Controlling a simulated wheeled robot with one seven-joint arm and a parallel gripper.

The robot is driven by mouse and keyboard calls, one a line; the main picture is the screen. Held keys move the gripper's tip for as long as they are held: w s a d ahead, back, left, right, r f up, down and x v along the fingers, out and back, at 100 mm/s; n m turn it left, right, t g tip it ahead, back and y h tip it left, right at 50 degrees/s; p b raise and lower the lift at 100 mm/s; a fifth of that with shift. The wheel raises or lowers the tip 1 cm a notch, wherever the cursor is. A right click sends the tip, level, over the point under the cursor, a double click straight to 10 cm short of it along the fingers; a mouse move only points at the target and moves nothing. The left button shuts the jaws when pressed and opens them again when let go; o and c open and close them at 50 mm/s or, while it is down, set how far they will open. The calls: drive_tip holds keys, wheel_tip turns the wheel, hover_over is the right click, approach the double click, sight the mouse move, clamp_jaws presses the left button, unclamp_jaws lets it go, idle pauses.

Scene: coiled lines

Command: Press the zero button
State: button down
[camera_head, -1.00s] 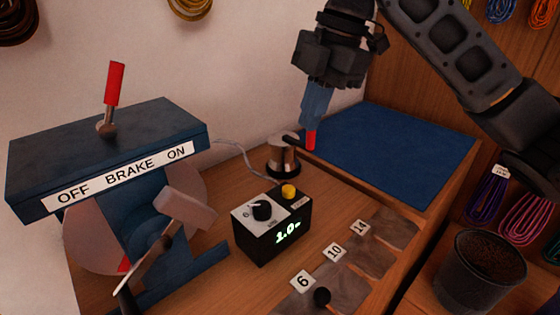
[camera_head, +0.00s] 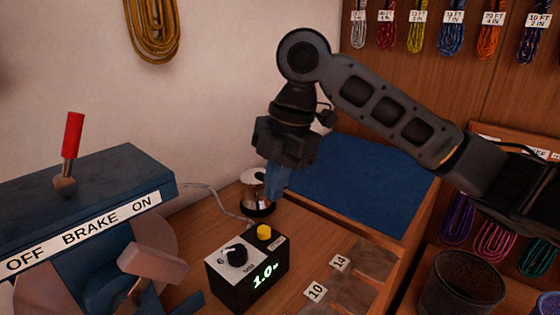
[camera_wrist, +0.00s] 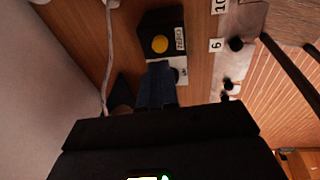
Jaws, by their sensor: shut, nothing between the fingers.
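The black counter box (camera_head: 236,292) stands on the wooden bench with a glowing "1.0" display, a black knob and a yellow button (camera_head: 264,231) on top. In the wrist view the yellow button (camera_wrist: 160,44) sits beside a small label that seems to read ZERO. My gripper (camera_head: 273,196) has blue fingers, held together and pointing down, above and behind the box in the head view. In the wrist view the fingers (camera_wrist: 158,68) end just short of the button in the picture. I see no contact, and the exact height gap is unclear.
A silver cylinder on a black base (camera_head: 258,209) stands behind the box, close to my fingers in the picture. The blue brake housing (camera_head: 90,190) with a red lever is at left. A blue mat (camera_head: 365,190) lies at right. A dark bin (camera_head: 460,285) is at lower right.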

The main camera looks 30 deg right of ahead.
sight(267, 229)
drive_tip(key=x, duration=0.6)
drive_tip(key=shift+f, duration=0.4)
drive_tip(key=shift+a+f, duration=0.1)
drive_tip(key=shift+b+x, duration=0.3)
drive_tip(key=shift+x, duration=0.55)
drive_tip(key=shift+s+f, duration=0.1)
drive_tip(key=shift+f, duration=0.05)
